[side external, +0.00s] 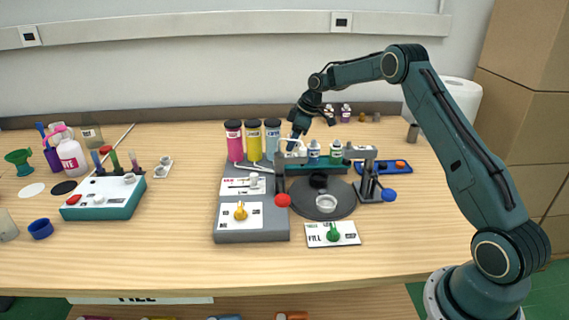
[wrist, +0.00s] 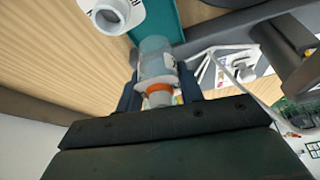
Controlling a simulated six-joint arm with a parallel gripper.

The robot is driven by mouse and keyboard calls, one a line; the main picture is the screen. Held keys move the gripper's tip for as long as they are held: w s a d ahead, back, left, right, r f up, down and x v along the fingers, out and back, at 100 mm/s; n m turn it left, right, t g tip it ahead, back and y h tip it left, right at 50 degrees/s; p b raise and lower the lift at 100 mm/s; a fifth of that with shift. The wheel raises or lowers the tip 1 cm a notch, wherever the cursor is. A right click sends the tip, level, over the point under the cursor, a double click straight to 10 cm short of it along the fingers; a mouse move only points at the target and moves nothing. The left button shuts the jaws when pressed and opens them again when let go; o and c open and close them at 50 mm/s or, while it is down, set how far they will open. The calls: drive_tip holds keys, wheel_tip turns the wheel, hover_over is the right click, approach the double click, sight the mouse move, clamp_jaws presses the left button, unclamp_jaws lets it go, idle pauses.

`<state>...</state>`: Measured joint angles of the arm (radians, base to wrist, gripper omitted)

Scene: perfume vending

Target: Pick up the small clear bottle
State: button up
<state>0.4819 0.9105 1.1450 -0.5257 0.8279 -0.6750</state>
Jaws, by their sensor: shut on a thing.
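The small clear bottle (wrist: 155,58) sits between the two fingers of my gripper (wrist: 160,90) in the wrist view. It has an orange band (wrist: 159,88) near the gripper end. The fingers are shut on its sides. In the side view my gripper (side external: 297,136) points down behind the grey dispensing machine, at the left end of a teal rack (side external: 330,166). I cannot make out the clear bottle clearly there.
A blue-labelled bottle (side external: 313,154) and a green-labelled bottle (side external: 336,152) stand close to the right of my gripper. Pink, yellow and blue cylinders (side external: 254,142) stand to its left. A dark round turntable (side external: 337,209) lies in front.

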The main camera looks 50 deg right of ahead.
wheel_tip(320, 180, up, 11)
drive_tip(key=shift+r, duration=0.1)
drive_tip(key=shift+w+r, duration=0.15)
drive_tip(key=shift+r, duration=1.15)
